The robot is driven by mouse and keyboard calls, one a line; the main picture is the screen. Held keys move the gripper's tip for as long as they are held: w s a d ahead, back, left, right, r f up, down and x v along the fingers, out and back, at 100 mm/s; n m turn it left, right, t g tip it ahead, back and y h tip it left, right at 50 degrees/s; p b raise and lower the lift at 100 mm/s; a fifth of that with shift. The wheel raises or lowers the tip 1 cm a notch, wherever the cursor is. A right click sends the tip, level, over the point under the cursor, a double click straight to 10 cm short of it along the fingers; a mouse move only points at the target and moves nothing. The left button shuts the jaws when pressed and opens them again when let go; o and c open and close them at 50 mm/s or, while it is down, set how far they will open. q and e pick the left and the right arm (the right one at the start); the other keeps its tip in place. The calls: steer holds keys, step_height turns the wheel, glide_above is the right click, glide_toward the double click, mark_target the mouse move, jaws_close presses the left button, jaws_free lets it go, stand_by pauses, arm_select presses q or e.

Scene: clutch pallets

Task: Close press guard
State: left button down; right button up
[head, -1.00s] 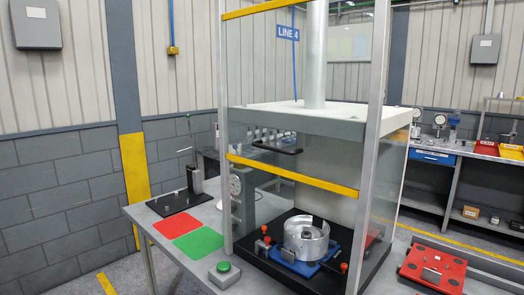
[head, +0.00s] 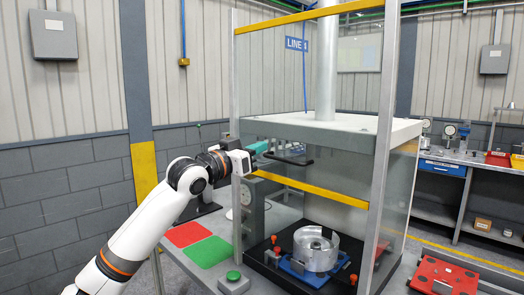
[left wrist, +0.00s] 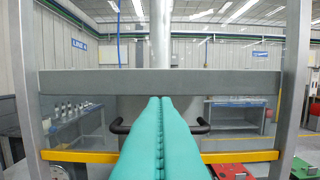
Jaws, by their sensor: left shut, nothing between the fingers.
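The press guard is a clear panel with a yellow upper bar (head: 300,17) and a yellow lower bar (head: 310,186), in a grey post frame. The guard is up, with a gap below its lower bar. Its black handle (head: 290,159) shows above that bar; in the left wrist view its ends flank my fingers (left wrist: 203,127). My left gripper (head: 262,147), with teal fingers, is shut and empty at the handle's left end in the head view. Its fingers (left wrist: 160,105) hide the handle's middle in the wrist view. I cannot tell whether they touch it. My right gripper is not in view.
A metal ring part (head: 315,250) sits on a blue fixture in the press. A green button box (head: 234,282) and red and green mats (head: 208,252) lie to the left on the table. A red pallet (head: 443,276) is at the right.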

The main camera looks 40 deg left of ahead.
arm_select(q)
steer(key=w+p, duration=0.1)
steer(key=w, duration=0.1)
steer(key=w+r+p, duration=0.1)
steer(key=w, duration=0.2)
steer(key=w+p, duration=0.2)
steer(key=shift+w+d+r, duration=0.25)
steer(key=shift+w+d, duration=0.15)
step_height(320, 180, down, 2)
steer(key=shift+w+f, duration=0.1)
steer(key=shift+w, duration=0.05)
steer(key=shift+s+f+p, duration=0.2)
steer(key=shift+f, duration=0.35)
steer(key=shift+s+f+p, duration=0.15)
steer(key=shift+f+p, duration=0.05)
steer(key=shift+f, duration=0.35)
steer(key=shift+f, duration=0.1)
step_height(320, 180, down, 35)
steer(key=b, duration=1.8)
